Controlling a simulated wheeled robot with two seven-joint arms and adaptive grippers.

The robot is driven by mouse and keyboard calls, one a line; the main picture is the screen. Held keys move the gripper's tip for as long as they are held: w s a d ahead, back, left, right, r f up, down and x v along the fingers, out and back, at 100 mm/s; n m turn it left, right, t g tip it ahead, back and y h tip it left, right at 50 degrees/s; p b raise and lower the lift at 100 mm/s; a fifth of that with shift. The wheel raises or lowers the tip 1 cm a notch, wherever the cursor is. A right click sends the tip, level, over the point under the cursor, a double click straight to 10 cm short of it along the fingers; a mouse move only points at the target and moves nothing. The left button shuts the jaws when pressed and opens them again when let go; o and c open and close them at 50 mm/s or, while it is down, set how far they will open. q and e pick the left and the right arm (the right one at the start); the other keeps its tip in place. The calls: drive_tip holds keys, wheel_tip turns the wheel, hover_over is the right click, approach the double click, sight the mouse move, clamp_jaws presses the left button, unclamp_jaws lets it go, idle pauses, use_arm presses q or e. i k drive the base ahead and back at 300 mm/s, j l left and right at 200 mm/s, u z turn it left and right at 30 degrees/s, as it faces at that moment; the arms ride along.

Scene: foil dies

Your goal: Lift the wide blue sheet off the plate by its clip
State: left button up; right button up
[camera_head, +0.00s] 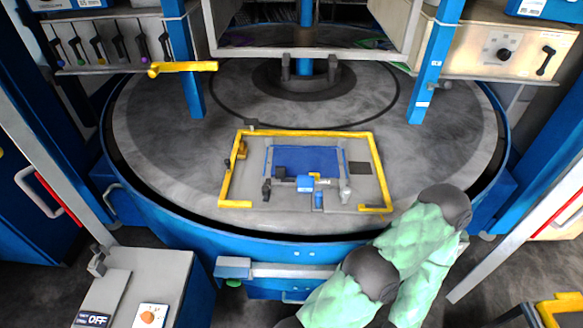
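A wide blue sheet (308,158) lies flat on the grey plate (250,180), inside a yellow frame (300,134) on the round turntable. A small bright blue block (304,183) sits at the sheet's front edge, with a blue upright piece (318,200) just in front of it. Which of these is the clip is too small to tell. A dark small fitting (267,188) stands at the sheet's front left, and a light grey one (345,190) at its front right. Neither of my grippers shows in the head view.
The grey turntable (160,130) around the frame is mostly clear. Blue posts (428,75) rise at its back left and right. A grey console (165,270) stands front left.

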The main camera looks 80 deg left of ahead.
sight(286, 162)
drive_tip(key=u, duration=2.45)
